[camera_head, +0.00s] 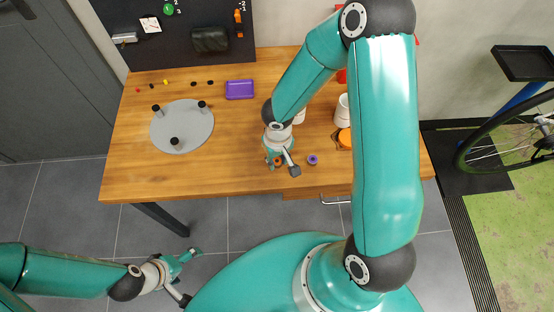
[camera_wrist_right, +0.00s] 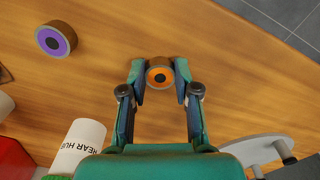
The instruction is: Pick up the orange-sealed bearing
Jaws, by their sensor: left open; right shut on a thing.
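The orange-sealed bearing (camera_wrist_right: 159,76) is a small dark ring with an orange face. In the right wrist view it sits between the two fingertips of my right gripper (camera_wrist_right: 160,82), which are shut on its sides. In the head view my right gripper (camera_head: 282,166) is low over the front part of the wooden table, with the bearing (camera_head: 278,161) partly hidden at its fingers. I cannot tell whether the bearing touches the table. My left gripper (camera_head: 190,275) is open and empty, away from the table at the lower left.
A purple-sealed bearing (camera_head: 312,160) lies just right of my right gripper. A grey round plate with dark posts (camera_head: 182,140) and a purple tray (camera_head: 240,91) are on the table's left half. A white cup labelled "REAR HUB" (camera_wrist_right: 80,146) stands near the right gripper.

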